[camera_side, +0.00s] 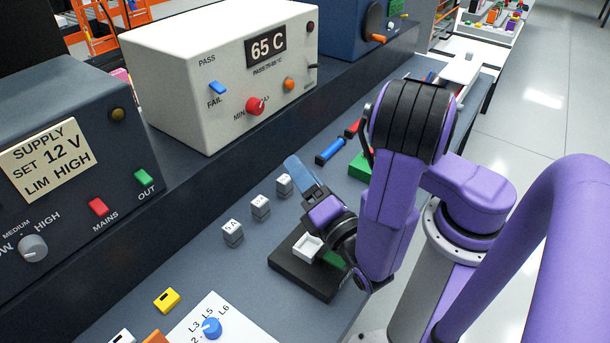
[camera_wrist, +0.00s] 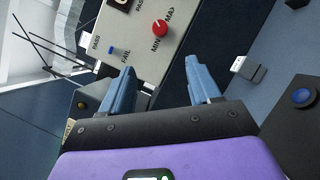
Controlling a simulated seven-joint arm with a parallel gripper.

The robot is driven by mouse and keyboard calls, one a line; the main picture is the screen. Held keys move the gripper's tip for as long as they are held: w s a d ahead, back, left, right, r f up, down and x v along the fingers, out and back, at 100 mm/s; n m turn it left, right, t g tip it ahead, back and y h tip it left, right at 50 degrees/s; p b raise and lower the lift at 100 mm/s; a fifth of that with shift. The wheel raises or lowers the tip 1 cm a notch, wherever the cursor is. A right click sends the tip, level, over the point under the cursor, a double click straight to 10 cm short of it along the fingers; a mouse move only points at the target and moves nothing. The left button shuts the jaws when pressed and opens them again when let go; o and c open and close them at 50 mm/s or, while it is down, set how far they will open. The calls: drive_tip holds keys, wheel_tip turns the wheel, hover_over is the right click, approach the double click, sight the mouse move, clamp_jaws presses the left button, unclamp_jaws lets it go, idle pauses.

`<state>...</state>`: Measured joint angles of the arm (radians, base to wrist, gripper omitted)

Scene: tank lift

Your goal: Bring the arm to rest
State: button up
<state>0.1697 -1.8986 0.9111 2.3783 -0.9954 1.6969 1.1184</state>
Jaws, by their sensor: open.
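My purple arm is bent over the bench in the side view. My gripper (camera_side: 297,166) is tilted up and away from the side camera, above the black stand and close to the small grey blocks. In the wrist view, the two blue fingers of my gripper (camera_wrist: 160,66) are spread wide with nothing between them. Beyond them is the white tester box (camera_wrist: 120,35), with its red knob (camera_wrist: 160,28). In the side view only one blue finger shows clearly.
The white tester (camera_side: 215,75) reads "65 C". A dark supply box (camera_side: 60,165) stands left. Several grey blocks (camera_side: 261,206) and a black stand (camera_side: 295,283) with a white holder are near my gripper. A white panel (camera_side: 235,310) has a blue knob. A blue bar (camera_side: 329,152) lies behind.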

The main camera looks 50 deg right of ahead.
drive_tip(key=s+d+m+g+h, duration=0.2)
drive_tip(key=s+d+m+g, duration=0.35)
drive_tip(key=d+g, duration=0.7)
drive_tip(key=s+a+r+m+g+y, duration=0.2)
drive_tip(key=s+a+g+y, duration=0.2)
drive_tip(key=y, duration=0.6)
drive_tip(key=shift+s+a+r+g, duration=0.2)
drive_tip(key=shift+s+a+g, duration=0.1)
drive_tip(key=shift+s+g, duration=0.6)
drive_tip(key=shift+w, duration=0.15)
